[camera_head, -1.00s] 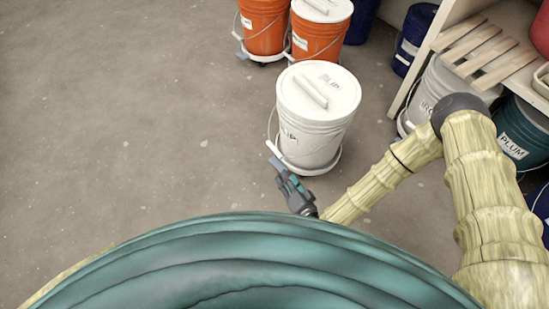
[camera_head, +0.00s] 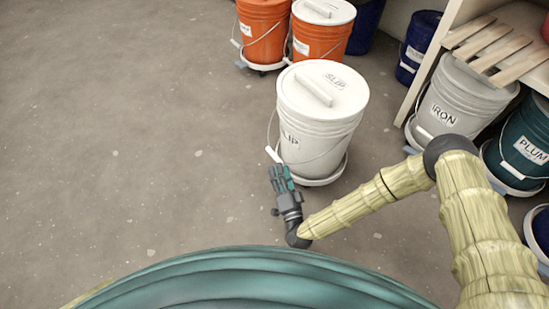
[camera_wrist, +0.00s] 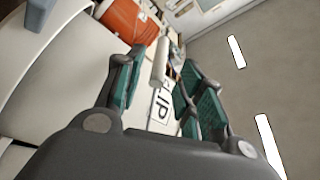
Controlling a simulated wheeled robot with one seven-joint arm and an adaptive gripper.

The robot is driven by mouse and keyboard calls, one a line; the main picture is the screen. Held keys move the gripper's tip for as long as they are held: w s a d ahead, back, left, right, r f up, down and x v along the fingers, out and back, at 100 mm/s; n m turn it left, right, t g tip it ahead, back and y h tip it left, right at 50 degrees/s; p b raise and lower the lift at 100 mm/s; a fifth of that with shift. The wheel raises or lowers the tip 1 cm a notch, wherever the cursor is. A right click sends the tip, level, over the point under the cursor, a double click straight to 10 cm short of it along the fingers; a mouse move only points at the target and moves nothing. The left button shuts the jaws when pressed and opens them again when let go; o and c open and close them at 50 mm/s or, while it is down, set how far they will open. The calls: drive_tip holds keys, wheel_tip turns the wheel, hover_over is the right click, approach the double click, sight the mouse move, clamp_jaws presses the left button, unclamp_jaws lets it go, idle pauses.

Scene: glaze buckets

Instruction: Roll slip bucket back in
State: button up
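The white slip bucket (camera_head: 325,125) stands upright on a low white dolly (camera_head: 325,180), with its lid on and SLIP labels on lid and side. Its wire handle hangs down at the front left, with a white grip (camera_head: 272,154). My gripper (camera_head: 281,169) is open just below that grip, close to the bucket's front left side. In the wrist view, the open teal fingers (camera_wrist: 158,88) have the white handle grip (camera_wrist: 160,63) seen between and just beyond them, with the label behind. I cannot tell whether the fingers touch it.
Two orange buckets (camera_head: 264,32) stand behind on dollies. Dark blue buckets (camera_head: 418,45) are at the back. At right, a grey IRON bucket (camera_head: 455,100) and a teal PLUM bucket (camera_head: 525,145) stand by the wooden shelf (camera_head: 470,20). A floor gap separates slip and IRON. The left floor is clear.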

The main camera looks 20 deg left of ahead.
sight(275, 154)
drive_tip(key=b+x, duration=0.2)
drive_tip(key=x, duration=0.3)
drive_tip(key=shift+w+f, duration=0.1)
drive_tip(key=shift+f, duration=0.05)
drive_tip(key=shift+x, duration=0.95)
clamp_jaws()
